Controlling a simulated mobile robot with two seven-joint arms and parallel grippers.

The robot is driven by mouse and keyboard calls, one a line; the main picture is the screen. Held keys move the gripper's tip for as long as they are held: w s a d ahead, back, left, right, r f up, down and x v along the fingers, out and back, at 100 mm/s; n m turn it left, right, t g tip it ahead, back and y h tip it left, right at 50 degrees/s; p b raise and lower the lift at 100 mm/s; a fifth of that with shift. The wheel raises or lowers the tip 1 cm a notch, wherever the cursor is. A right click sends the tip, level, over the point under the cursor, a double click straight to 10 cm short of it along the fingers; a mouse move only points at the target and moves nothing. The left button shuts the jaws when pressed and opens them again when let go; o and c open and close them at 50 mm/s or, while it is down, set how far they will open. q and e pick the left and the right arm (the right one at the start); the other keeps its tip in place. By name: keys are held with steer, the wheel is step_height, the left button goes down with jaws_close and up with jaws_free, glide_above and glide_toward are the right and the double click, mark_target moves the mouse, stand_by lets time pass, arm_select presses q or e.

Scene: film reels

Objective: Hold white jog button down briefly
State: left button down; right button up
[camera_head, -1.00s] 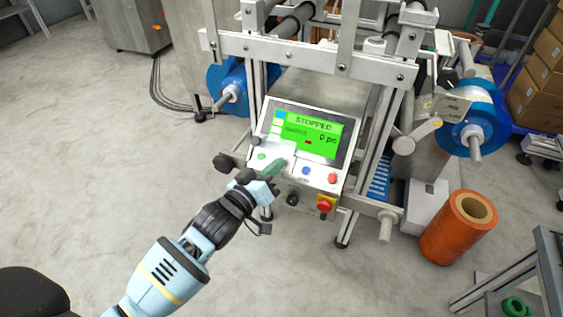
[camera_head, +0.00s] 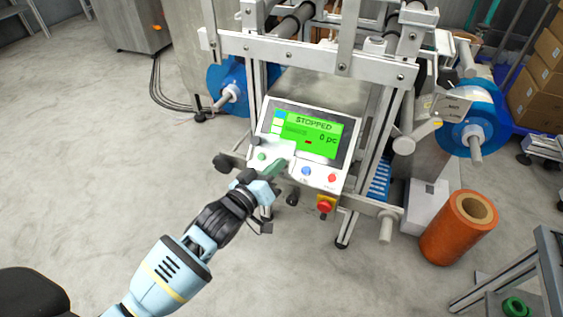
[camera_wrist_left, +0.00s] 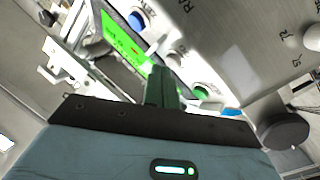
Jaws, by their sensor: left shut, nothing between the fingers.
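The machine's control panel (camera_head: 312,184) carries a row of buttons below its screen. The green button (camera_head: 262,156) is at the left, the blue button (camera_head: 306,171) and red button (camera_head: 332,178) to the right. The white jog button is hidden behind my fingers in the head view; in the left wrist view a white button (camera_wrist_left: 176,58) shows between the blue and green ones, beside my fingertips. My left gripper (camera_head: 275,167) is shut and empty, its green fingers pointing at the panel between green and blue. I cannot tell if the tips touch the button. My right gripper is out of view.
The green screen (camera_head: 306,134) reads STOPPED and 0 pc. A red emergency stop (camera_head: 324,206) sits on a yellow plate below the panel. An orange roll (camera_head: 445,238) stands on the floor at right.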

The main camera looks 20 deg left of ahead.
arm_select(q)
steer(key=shift+w+f, duration=0.25)
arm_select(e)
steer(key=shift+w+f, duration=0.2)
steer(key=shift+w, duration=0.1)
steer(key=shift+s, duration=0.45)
arm_select(q)
steer(key=shift+f, duration=0.1)
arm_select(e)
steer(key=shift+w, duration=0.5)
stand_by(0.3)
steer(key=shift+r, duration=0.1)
arm_select(q)
steer(key=shift+s+r+p, duration=0.55)
steer(key=shift+r+p, duration=0.1)
steer(key=shift+p, duration=0.1)
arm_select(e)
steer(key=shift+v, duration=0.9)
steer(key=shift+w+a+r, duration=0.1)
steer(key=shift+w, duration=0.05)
